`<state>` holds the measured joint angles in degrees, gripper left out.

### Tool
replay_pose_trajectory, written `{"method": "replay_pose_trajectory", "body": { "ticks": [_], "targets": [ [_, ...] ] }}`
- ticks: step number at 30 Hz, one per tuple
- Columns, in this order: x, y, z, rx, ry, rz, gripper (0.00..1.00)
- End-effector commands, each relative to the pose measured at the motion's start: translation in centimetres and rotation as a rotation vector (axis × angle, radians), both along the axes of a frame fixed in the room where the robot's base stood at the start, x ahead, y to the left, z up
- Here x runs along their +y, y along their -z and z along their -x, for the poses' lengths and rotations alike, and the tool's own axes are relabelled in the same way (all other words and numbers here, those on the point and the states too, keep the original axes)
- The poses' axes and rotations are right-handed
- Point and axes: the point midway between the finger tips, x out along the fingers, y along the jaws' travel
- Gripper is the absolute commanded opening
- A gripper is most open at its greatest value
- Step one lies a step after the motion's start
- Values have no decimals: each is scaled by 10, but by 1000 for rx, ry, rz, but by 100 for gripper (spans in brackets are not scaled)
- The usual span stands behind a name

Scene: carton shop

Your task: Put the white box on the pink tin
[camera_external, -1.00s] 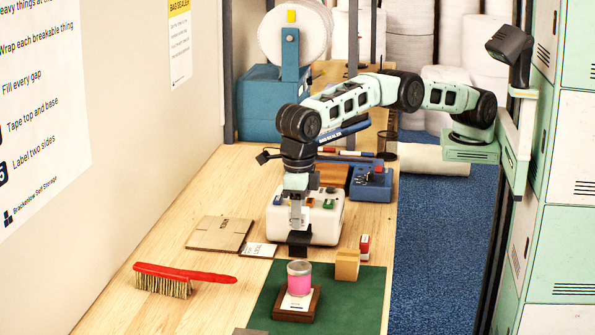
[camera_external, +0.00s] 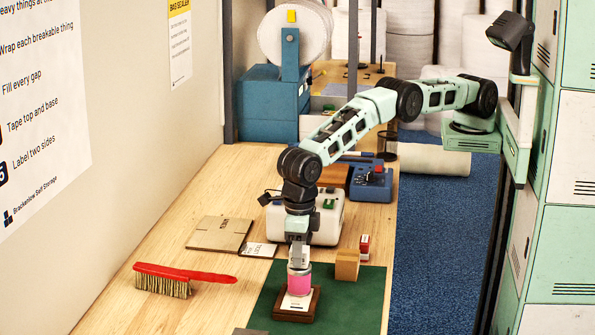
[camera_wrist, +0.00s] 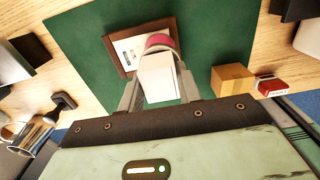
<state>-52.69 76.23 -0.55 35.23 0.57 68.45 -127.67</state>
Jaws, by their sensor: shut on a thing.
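The white box (camera_wrist: 158,80) is between the two fingers of my gripper (camera_wrist: 160,95), which is shut on it. In the wrist view the box covers much of the pink tin (camera_wrist: 161,41). In the external view the pink tin (camera_external: 299,284) stands upright on a dark brown base with a white label (camera_external: 297,303). My gripper (camera_external: 299,267) points down right over the tin and hides its lid. The box is hard to make out there, and I cannot tell whether it touches the tin.
The brown base lies on a green mat (camera_external: 352,300). A small cardboard box (camera_external: 347,265) and a red-and-white box (camera_external: 365,247) stand to the right of the tin. A red-handled brush (camera_external: 180,278) lies to the left. A white container (camera_external: 328,222) stands behind.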

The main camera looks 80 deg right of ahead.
Motion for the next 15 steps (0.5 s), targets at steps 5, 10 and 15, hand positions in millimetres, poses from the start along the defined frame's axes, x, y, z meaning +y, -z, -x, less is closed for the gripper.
{"method": "replay_pose_trajectory", "body": {
  "ticks": [5,10,15],
  "targets": [
    [0,3,0,0,0,1,42],
    [0,3,0,0,0,1,56],
    [0,2,0,0,0,1,56]
  ]
}}
